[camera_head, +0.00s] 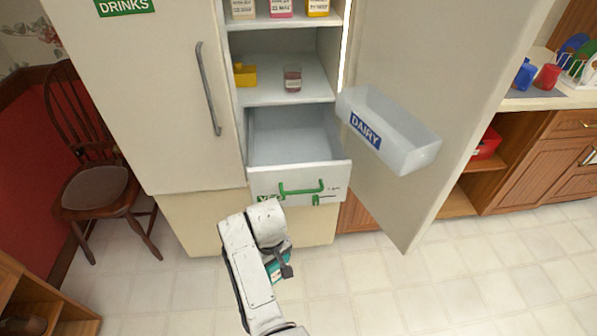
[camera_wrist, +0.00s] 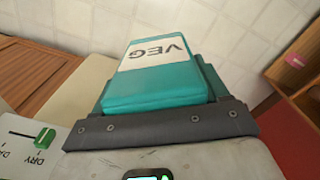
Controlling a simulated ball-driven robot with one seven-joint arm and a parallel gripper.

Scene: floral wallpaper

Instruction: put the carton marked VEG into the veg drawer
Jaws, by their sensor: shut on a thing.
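The teal carton with a white VEG label (camera_wrist: 160,72) is in my gripper, seen close in the wrist view. In the head view only a small teal part of the carton (camera_head: 275,270) shows beside my arm. My gripper (camera_head: 284,268) is shut on it, low in front of the fridge and outside the drawer; its fingers are mostly hidden. The veg drawer (camera_head: 330,180) is pulled out, and its visible inside looks empty. Its front has a green handle and a green label partly covered by my arm. A slider marked DRY (camera_wrist: 45,138) shows in the wrist view.
The fridge door (camera_head: 440,110) stands open to the right, with a clear DAIRY bin (camera_head: 410,150) on it near the drawer's right side. A shelf above the drawer holds a yellow container (camera_head: 245,75) and a glass (camera_head: 292,78). A chair (camera_head: 95,185) stands left. The tiled floor is clear.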

